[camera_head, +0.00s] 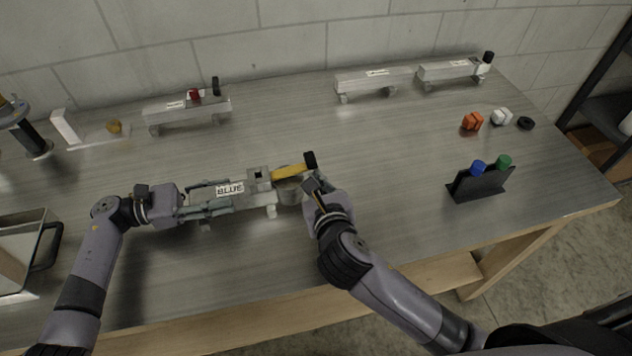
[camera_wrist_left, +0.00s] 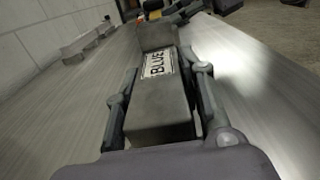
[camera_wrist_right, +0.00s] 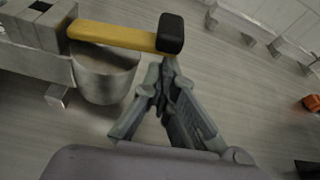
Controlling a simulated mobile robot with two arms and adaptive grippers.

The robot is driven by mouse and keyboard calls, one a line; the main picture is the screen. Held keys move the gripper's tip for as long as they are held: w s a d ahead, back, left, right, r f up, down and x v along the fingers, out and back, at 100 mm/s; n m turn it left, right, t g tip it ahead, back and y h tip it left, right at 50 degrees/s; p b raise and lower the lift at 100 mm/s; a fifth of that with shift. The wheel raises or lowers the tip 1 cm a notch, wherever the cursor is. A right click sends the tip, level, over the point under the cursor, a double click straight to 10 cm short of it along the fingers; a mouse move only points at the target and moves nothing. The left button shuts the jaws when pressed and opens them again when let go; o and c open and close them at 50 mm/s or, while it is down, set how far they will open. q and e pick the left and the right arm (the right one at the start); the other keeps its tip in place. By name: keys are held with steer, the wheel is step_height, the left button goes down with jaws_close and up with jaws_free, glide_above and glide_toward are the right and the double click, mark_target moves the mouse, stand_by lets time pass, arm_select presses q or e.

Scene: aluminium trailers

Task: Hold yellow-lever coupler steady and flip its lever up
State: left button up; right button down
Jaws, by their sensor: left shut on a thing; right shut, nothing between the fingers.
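The coupler (camera_head: 258,200) is a grey metal bar with a BLUE label, near the middle of the table; it also shows in the left wrist view (camera_wrist_left: 160,112). Its yellow lever (camera_head: 288,172) has a black tip and lies nearly level, pointing right over a round metal cup (camera_wrist_right: 105,82). My left gripper (camera_head: 212,198) is shut on the bar, with its fingers along both sides. My right gripper (camera_head: 308,183) is shut and empty, beside the lever. In the right wrist view its fingertips (camera_wrist_right: 168,68) are just below the lever's black tip (camera_wrist_right: 171,33); I cannot tell whether they touch.
Other couplers stand at the back: one with a red part (camera_head: 188,108), two more (camera_head: 374,80) (camera_head: 450,70). A black holder (camera_head: 480,183) with blue and green knobs is at right. Small orange (camera_head: 472,122) and white (camera_head: 502,117) pieces lie behind it. The front middle table is clear.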

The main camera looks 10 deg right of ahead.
mark_target(314, 166)
steer(key=r, duration=0.4)
steer(key=shift+a+r, duration=0.15)
steer(key=shift+a, duration=0.1)
steer(key=shift+a+r, duration=0.35)
steer(key=shift+r, duration=0.2)
steer(key=shift+a+r, duration=0.3)
steer(key=shift+r, duration=0.25)
steer(key=shift+a+r, duration=0.85)
steer(key=shift+a, duration=0.1)
steer(key=s+a+r, duration=0.1)
steer(key=s+a, duration=0.2)
steer(key=s, duration=0.6)
steer(key=shift+s+a, duration=0.15)
steer(key=shift+s, duration=0.05)
